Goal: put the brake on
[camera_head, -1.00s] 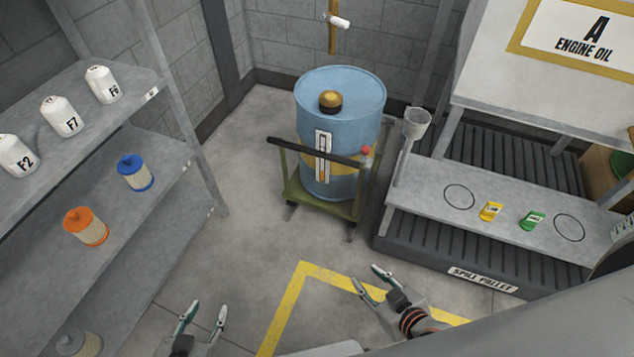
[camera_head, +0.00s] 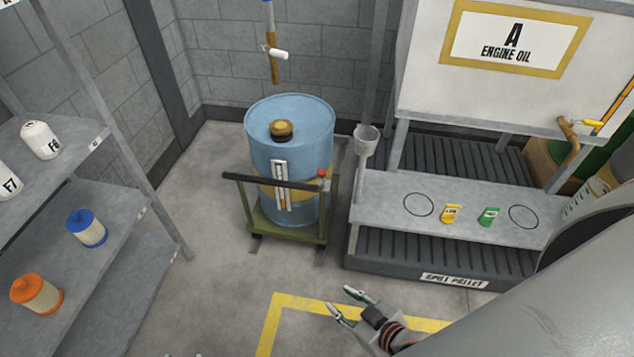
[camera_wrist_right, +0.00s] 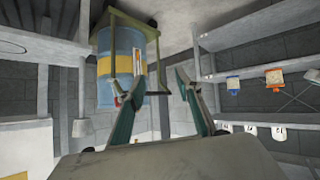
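A green wheeled cart (camera_head: 288,231) with a dark handle bar carries a blue drum (camera_head: 314,128) with a yellow band. A small red knob (camera_head: 323,172) sits at the right end of the cart's handle; I cannot tell whether it is the brake. My right gripper (camera_head: 341,299) is open and empty, in front of the cart and apart from it. In the right wrist view the open fingers (camera_wrist_right: 159,76) point toward the drum (camera_wrist_right: 122,42), with nothing between them. Only the tips of my left gripper (camera_head: 183,355) show at the bottom edge, apart from each other.
A shelf with filters (camera_head: 86,229) stands at the left. At the right is a spill pallet (camera_head: 410,262) under a grey bench with yellow and green tags, with a funnel cup (camera_head: 366,140) at its near-left post. The floor in front of the cart is clear, with yellow marking (camera_head: 272,325).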

